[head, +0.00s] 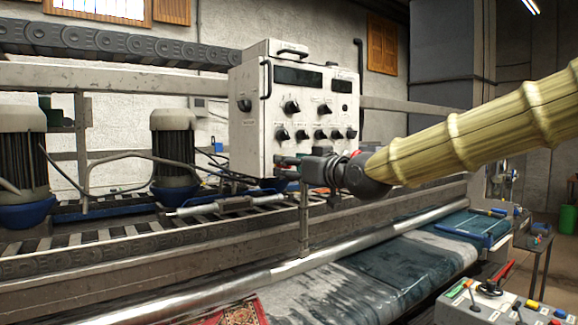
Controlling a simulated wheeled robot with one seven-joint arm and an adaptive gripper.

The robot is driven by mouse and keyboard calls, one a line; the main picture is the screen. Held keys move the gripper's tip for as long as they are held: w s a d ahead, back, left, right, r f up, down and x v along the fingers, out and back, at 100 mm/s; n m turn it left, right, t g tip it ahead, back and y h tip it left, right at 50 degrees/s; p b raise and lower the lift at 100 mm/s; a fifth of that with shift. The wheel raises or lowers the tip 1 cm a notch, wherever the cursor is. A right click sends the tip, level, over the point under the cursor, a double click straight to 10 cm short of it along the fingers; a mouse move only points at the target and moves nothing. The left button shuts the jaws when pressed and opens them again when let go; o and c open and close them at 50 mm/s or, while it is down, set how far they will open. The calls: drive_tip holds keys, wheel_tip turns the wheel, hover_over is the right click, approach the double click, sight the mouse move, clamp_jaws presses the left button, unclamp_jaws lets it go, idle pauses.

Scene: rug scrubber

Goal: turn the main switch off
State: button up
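A white control box (315,108) stands on a post in the middle of the head view. Its front carries several black rotary knobs, with one upper knob at the left (291,106) and a lower row (321,134). Another black knob (244,105) is on the box's left side face. The labels are too small to read, so I cannot tell which one is the main switch. My gripper (284,163) is in front of the box's lower edge, below the knob row, pointing left. Its fingers are small and dark, and their opening is unclear. I cannot tell whether it touches the box.
A second panel with a red-handled lever (497,278) is at the bottom right. A metal roller (270,277) and a wet teal rug (420,255) lie below the box. Motors (174,147) stand at the left. A handle (266,78) sticks out at the box's upper left.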

drive_tip(key=v, duration=1)
drive_tip(key=shift+s+d, duration=0.2)
drive_tip(key=shift+s, duration=0.1)
wheel_tip(320, 180, down, 41)
drive_tip(key=w+d+m+g+h, duration=0.1)
drive_tip(key=d+m+g+h, duration=0.1)
drive_tip(key=m+g+h, duration=0.25)
drive_tip(key=s+d+f+m+g+h, duration=0.1)
drive_tip(key=s+f, duration=0.3)
drive_tip(key=f, duration=0.4)
drive_tip(key=s+d+f+g+h, duration=0.15)
drive_tip(key=s+f, duration=0.25)
drive_tip(key=f, duration=0.4)
drive_tip(key=s+d+f+m+g, duration=0.1)
drive_tip(key=s+d+f+g, duration=0.1)
drive_tip(key=s+f, duration=0.45)
drive_tip(key=s+d+f+g+h, duration=0.1)
drive_tip(key=s+d+f, duration=0.3)
drive_tip(key=s+f, duration=0.6)
drive_tip(key=s+d+f+m+g+h, duration=0.1)
drive_tip(key=s+d+f+g, duration=0.3)
drive_tip(key=s+f, duration=0.7)
drive_tip(key=s+d+h, duration=0.1)
drive_tip(key=s, duration=0.6)
drive_tip(key=shift+s+g+h, duration=0.15)
drive_tip(key=shift+g+h, duration=0.15)
drive_tip(key=shift+r, duration=0.1)
